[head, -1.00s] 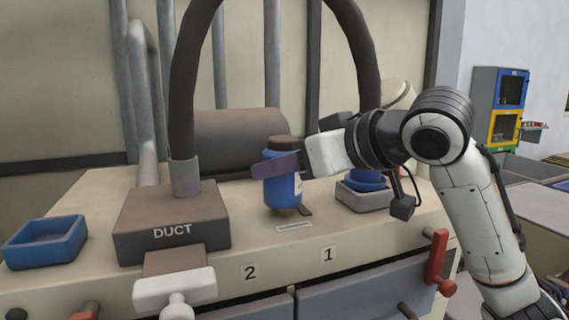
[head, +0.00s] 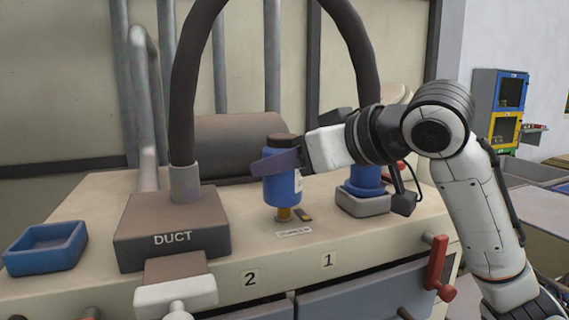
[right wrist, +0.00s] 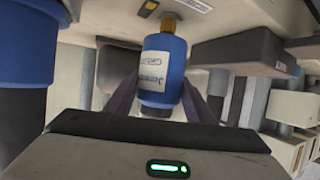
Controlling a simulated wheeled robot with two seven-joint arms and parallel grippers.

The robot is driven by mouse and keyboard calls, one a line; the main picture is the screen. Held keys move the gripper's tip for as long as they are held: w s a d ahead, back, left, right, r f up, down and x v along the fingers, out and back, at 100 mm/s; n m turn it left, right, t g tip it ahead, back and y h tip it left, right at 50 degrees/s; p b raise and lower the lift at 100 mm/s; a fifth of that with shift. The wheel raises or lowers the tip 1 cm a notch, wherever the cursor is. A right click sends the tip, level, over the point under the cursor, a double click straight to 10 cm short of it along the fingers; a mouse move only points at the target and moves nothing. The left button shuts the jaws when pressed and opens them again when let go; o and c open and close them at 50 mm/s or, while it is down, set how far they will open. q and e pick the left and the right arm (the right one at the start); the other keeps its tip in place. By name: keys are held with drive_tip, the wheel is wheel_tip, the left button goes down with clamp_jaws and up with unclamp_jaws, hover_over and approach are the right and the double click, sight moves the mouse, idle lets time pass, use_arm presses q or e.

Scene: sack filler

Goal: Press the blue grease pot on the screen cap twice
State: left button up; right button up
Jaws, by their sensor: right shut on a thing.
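The blue grease pot (head: 283,188), with a dark top and a white label, is upright in my right gripper (head: 277,163). The fingers close around its upper body. The pot also shows in the right wrist view (right wrist: 162,70), between both fingers (right wrist: 160,100). A small brass fitting (head: 284,214), apparently the screen cap, shows directly under the pot, above the bench top. It appears at the pot's end in the right wrist view too (right wrist: 170,22). I cannot tell whether pot and brass touch. My left gripper is not in view.
The DUCT box (head: 172,232) with its hose stands left of the pot. A blue tray (head: 45,248) is at the far left. A grey holder (head: 362,204) with a blue cylinder (head: 366,180) is close on the right. A red handle (head: 437,265) sticks out in front.

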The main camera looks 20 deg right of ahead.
sight(284, 135)
drive_tip(key=shift+f+b, duration=0.4)
drive_tip(key=shift+f, duration=0.4)
idle(0.8)
drive_tip(key=shift+r, duration=0.15)
drive_tip(key=shift+r+p, duration=0.4)
drive_tip(key=shift+r, duration=0.35)
drive_tip(key=shift+r, duration=2.5)
